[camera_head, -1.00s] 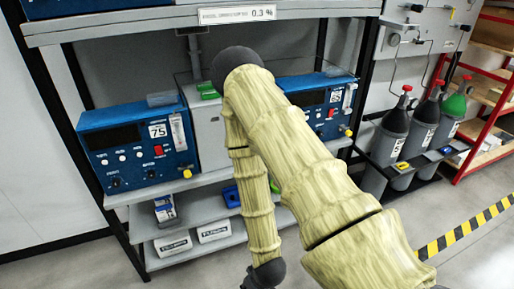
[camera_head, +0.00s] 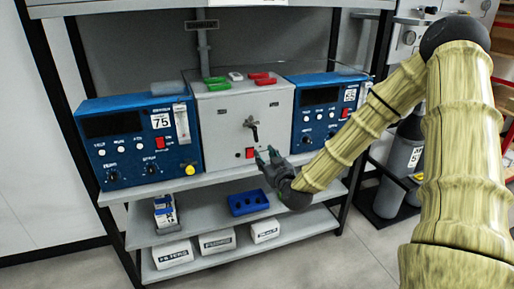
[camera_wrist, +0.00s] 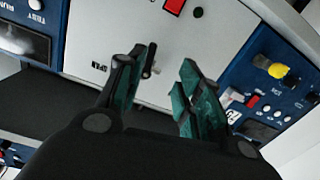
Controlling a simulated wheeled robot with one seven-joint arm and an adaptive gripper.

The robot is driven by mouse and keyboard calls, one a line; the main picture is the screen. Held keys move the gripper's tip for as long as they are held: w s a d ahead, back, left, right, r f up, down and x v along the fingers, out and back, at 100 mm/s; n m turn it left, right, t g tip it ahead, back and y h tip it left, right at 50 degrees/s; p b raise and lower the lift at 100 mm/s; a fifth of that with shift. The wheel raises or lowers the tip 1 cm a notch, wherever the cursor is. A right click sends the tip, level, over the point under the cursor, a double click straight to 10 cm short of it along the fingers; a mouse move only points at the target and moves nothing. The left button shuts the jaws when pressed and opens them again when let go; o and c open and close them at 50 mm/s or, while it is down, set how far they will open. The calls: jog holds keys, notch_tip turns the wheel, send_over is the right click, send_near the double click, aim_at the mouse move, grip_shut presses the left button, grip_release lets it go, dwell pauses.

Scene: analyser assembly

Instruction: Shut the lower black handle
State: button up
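The grey box (camera_head: 218,139) stands on the shelf between two blue analysers. A dark tap-like handle (camera_head: 251,126) sticks out of the middle of its front, above a red switch (camera_head: 250,153). My gripper (camera_head: 268,156) is in front of the lower right of the box, below the handle. In the wrist view my gripper (camera_wrist: 158,85) is open, its green-lined fingers apart and nothing held. A small dark handle part (camera_wrist: 150,64) shows just beyond the left finger, partly hidden by it. I cannot tell whether they touch.
The left blue analyser (camera_head: 130,165) and the right blue analyser (camera_head: 312,142) flank the box closely. Red and green clips (camera_head: 262,81) lie on its top. A blue rack (camera_head: 248,203) and white boxes (camera_head: 217,243) are on lower shelves. Gas cylinders (camera_head: 402,160) stand at right.

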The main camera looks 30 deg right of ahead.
aim_at(256, 138)
jog(key=shift+t, duration=0.3)
jog(key=x, duration=0.7)
jog(key=d+r+x, duration=0.1)
jog(key=x, duration=0.3)
jog(key=shift+d, duration=0.15)
grip_shut()
